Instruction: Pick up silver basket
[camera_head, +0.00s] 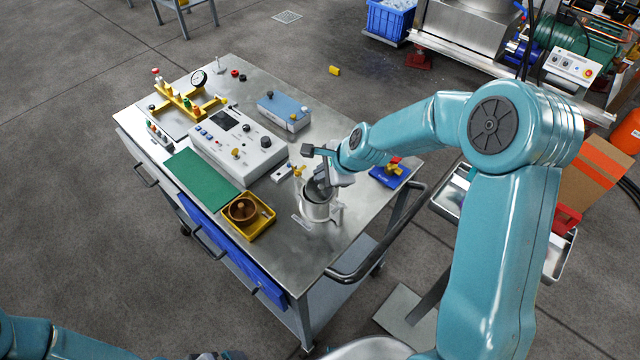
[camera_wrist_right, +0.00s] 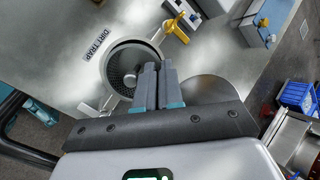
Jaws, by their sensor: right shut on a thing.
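The silver basket (camera_wrist_right: 121,68) is a round, perforated metal cup in the right wrist view. It sits inside a round silver housing on the metal bench top, by a "DIRT TRAP" label (camera_wrist_right: 101,44). In the head view the housing (camera_head: 315,211) stands near the bench's right front edge, and the basket is mostly hidden by my gripper. My right gripper (camera_wrist_right: 157,70) points down at the basket's right rim, its two fingers close together and shut on it. In the head view this gripper (camera_head: 325,183) is over the housing. My left gripper is out of view.
A yellow valve (camera_wrist_right: 176,31) is close beside the housing. A blue block with a red and yellow valve (camera_head: 390,172), a yellow tray with a brown bowl (camera_head: 263,226) and a white control box (camera_head: 237,148) share the bench. A dark handle rail (camera_head: 395,235) runs along the bench's right end.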

